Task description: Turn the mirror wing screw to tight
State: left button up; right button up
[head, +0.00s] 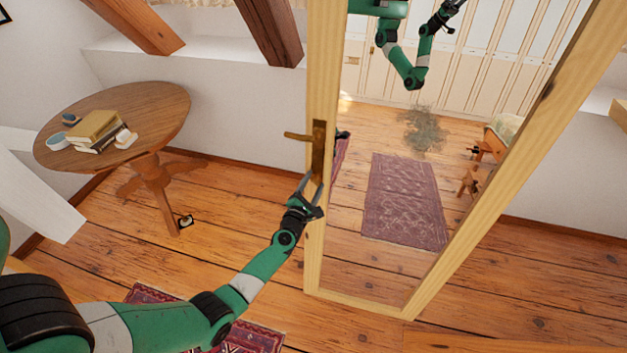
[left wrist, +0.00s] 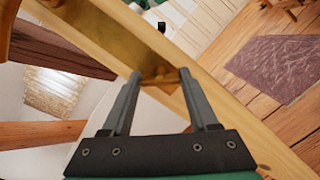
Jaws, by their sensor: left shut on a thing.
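The mirror (head: 395,200) stands in a pale timber frame, its left post upright in the head view. A dark brass plate (head: 319,150) on that post carries a short bar (head: 298,136) that sticks out level to the left. My left gripper (head: 313,183) is at the plate's lower end, below the bar. In the left wrist view, its fingers stand apart, with the tips on either side of a small brownish piece (left wrist: 160,76), the wing screw, at the end of the plate (left wrist: 125,32). The fingers partly hide it. My right gripper is not directly in view.
A round wooden table (head: 160,105) with books (head: 97,128) and small items stands at left. A sloping timber brace (head: 270,30) comes down behind. The floor right of the mirror is clear. A patterned rug (head: 240,338) lies under my left arm.

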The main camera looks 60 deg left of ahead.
pick_arm(q)
jog(key=m+p, duration=0.2)
jog(key=m, duration=0.2)
jog(key=shift+r, duration=0.2)
jog(key=m+h+p, duration=0.1)
jog(key=m+p, duration=0.1)
jog(key=m, duration=0.1)
jog(key=shift+m, duration=0.4)
jog(key=m+p, duration=0.3)
jog(key=m, duration=0.3)
jog(key=shift+g+p, duration=0.35)
jog(key=shift+g, duration=0.05)
jog(key=m+p, duration=0.2)
jog(key=m, duration=0.3)
jog(key=shift+f+g, duration=0.1)
jog(key=shift+g, duration=0.3)
jog(key=m+p, duration=0.1)
jog(key=m, duration=0.1)
jog(key=shift+m, duration=0.3)
jog(key=shift+f+m+g, duration=0.1)
jog(key=shift+m+g, duration=0.3)
jog(key=shift+m, duration=1)
